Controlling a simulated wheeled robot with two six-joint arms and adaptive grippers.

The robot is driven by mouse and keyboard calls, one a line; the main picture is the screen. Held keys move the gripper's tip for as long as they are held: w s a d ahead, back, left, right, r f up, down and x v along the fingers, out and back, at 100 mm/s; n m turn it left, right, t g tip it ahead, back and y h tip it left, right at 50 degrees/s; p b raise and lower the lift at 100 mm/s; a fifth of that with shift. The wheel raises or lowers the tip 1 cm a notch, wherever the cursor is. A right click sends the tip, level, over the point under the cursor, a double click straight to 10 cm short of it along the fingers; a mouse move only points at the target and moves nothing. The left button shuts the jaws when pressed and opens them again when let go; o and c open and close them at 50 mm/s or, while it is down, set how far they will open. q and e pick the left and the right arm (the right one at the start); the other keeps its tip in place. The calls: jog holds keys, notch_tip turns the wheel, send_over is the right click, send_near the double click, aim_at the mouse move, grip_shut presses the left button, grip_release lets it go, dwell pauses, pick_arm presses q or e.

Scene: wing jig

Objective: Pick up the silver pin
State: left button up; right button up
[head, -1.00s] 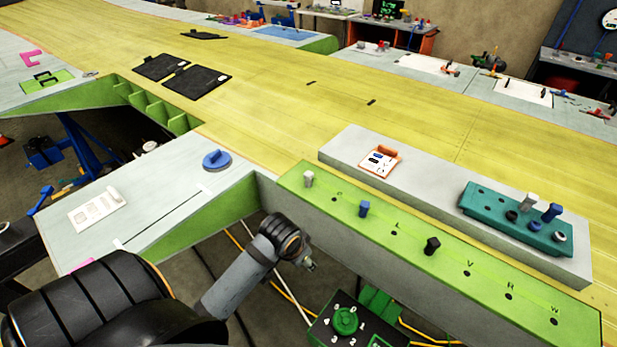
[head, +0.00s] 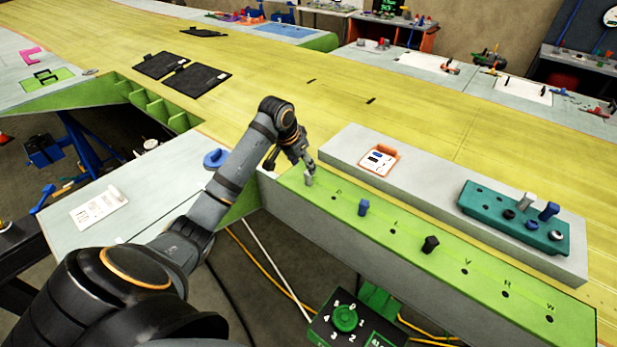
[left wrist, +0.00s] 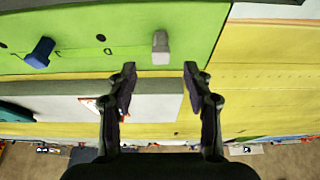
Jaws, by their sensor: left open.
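A silver pin (head: 309,179) stands upright at the left end of the green bar (head: 450,252). My left gripper (head: 306,165) is open just above and beside it. In the left wrist view the silver pin (left wrist: 160,48) sits just beyond the gap between the two open fingertips (left wrist: 160,70), with nothing held. Another silver pin (head: 525,201) stands in the teal block (head: 485,218) at the right. My right gripper is not in view.
A blue pin (head: 364,208) and a black pin (head: 431,245) stand farther along the bar. A grey ledge (head: 430,190) runs behind it, bearing a small orange-edged card (head: 380,160). A blue round part (head: 215,158) lies to the left of my arm.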

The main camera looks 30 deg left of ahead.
aim_at(307, 174)
pick_arm(q)
jog(key=x, duration=0.2)
jog(key=shift+w+f, duration=0.2)
jog(key=shift+f, duration=0.1)
jog(key=shift+f+p, duration=0.1)
jog(key=shift+p, duration=0.3)
notch_tip(307, 174, down, 2)
jog(key=shift+w+f+p, duration=0.15)
jog(key=shift+p, duration=1.05)
jog(key=shift+x, duration=1.1)
jog(key=shift+w+f, duration=0.15)
jog(key=shift+f, duration=0.05)
jog(key=shift+r, duration=0.1)
grip_shut()
